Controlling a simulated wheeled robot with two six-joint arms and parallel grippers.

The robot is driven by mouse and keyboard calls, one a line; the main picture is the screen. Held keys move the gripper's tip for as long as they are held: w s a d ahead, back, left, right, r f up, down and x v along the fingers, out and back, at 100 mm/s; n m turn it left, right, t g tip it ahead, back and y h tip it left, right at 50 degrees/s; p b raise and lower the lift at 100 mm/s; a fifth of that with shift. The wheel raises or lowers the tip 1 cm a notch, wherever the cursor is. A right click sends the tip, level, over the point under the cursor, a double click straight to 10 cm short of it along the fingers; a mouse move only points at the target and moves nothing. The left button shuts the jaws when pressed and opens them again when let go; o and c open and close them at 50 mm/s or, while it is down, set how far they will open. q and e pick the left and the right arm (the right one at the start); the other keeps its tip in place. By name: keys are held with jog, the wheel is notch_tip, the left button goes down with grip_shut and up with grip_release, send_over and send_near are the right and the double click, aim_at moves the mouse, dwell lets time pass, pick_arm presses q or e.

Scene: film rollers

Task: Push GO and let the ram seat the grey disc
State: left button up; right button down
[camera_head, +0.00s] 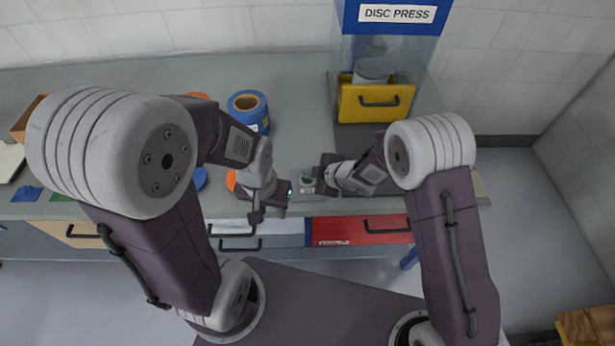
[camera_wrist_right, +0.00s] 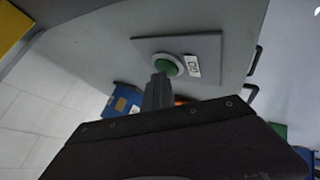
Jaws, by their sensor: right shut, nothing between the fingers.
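The disc press (camera_head: 397,13) stands at the back right, blue-framed with clear panels. A grey round part (camera_head: 372,70) shows inside it, behind a yellow panel with a handle (camera_head: 376,103); I cannot tell whether it is the ram or the grey disc. The green GO button (camera_wrist_right: 168,64) sits on a grey plate (camera_wrist_right: 208,48) beside a "GO" label. My right gripper (camera_wrist_right: 159,80) is shut and empty, its tips at the button's edge in the wrist view; contact is unclear. In the head view my right gripper (camera_head: 314,183) is beside the button. My left gripper (camera_head: 256,214) hangs at the bench's front edge, opening unclear.
A blue roll (camera_head: 247,108) stands on the bench behind my left gripper. Orange and blue round pieces lie partly hidden by my left arm. A white drawer and a red drawer (camera_head: 360,230) are in the bench front. Bench behind my right gripper is mostly clear.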

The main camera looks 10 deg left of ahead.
jog(key=shift+r+p, duration=0.85)
notch_tip(320, 180, up, 5)
jog(key=p, duration=0.4)
dwell(0.3)
